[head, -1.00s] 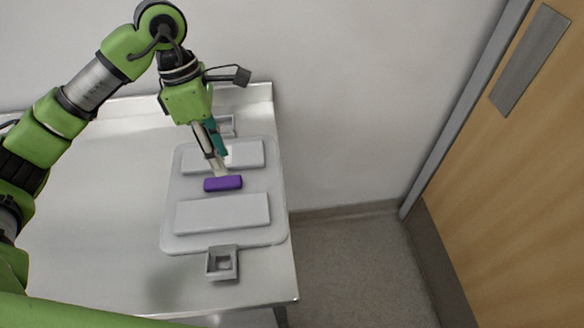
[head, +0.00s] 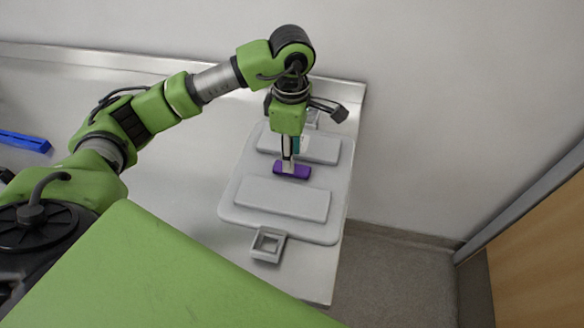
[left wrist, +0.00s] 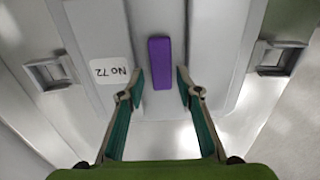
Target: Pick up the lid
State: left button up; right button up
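The lid (head: 232,200) is a pale grey plate with two raised panels, lying flat on the metal table. Its purple handle (head: 292,170) sits in the middle between the panels. My left gripper (head: 288,164) points down at the handle, partly hiding its far side. In the left wrist view the handle (left wrist: 160,63) lies between the two open fingertips (left wrist: 160,76), with a gap on each side. A "No 72" label (left wrist: 112,71) shows on the lid there. My right gripper is not in view.
Grey square-holed brackets (head: 268,246) stick out at the lid's near and far ends. A blue object (head: 24,141) lies on the table (head: 190,160) at far left. A wall is behind, and floor (head: 400,275) lies beyond the right edge.

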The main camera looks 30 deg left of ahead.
pick_arm(q)
jog(key=shift+f+p, duration=0.4)
jog(key=shift+f, duration=1.45)
grip_shut()
jog(key=shift+r, duration=0.1)
